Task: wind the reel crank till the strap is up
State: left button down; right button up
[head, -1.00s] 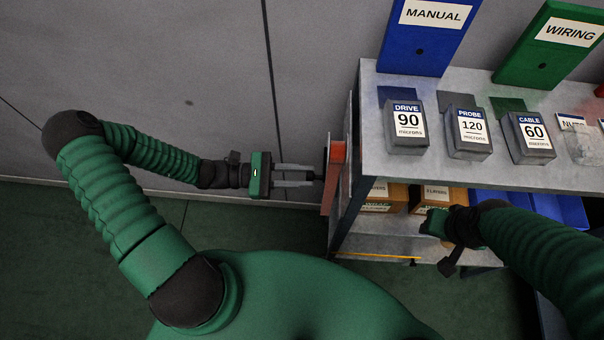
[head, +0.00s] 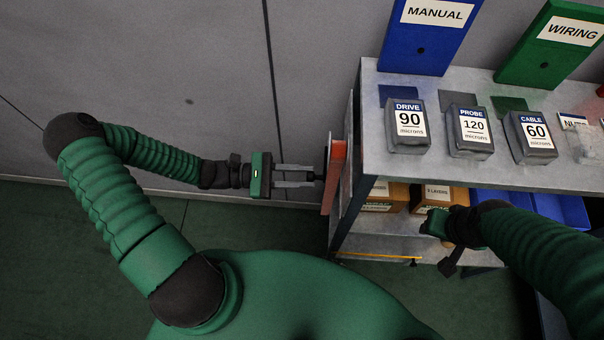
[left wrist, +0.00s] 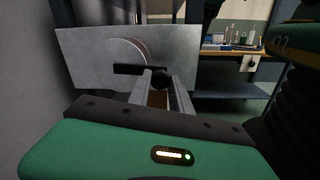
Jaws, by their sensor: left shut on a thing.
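The reel mount shows as an orange-red plate (head: 335,170) on the left end of the trolley in the head view. In the left wrist view it is a grey plate (left wrist: 85,58) with a round reel (left wrist: 120,52) and a dark crank arm (left wrist: 130,69). My left gripper (head: 312,176) reaches it from the left. Its fingers are shut on the dark crank knob (left wrist: 161,79), mostly hidden between them in the head view. I cannot make out the strap for certain. My right gripper (head: 444,244) hangs in front of the trolley's lower shelf; its jaw opening is unclear.
The trolley's top shelf (head: 455,85) holds grey boxes, the nearest marked DRIVE 90 (head: 407,127), and blue and green binders (head: 425,40). Cardboard boxes (head: 385,197) and a blue bin (head: 560,207) sit below. A grey wall (head: 150,60) stands behind my left arm.

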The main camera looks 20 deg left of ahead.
pick_arm(q)
jog(key=w+a+f+m+b, duration=0.1)
jog(key=w+f+m+b, duration=0.1)
jog(key=m, duration=0.6)
jog(key=w+a+f+m+g+b, duration=0.1)
jog(key=w+f+m+b, duration=0.1)
jog(key=w+m+b, duration=0.3)
jog(key=w+a+f+m+h+b, duration=0.1)
jog(key=m+b, duration=0.4)
jog(key=m, duration=0.6)
jog(key=shift+w+f, duration=0.7)
jog(key=shift+w, duration=0.7)
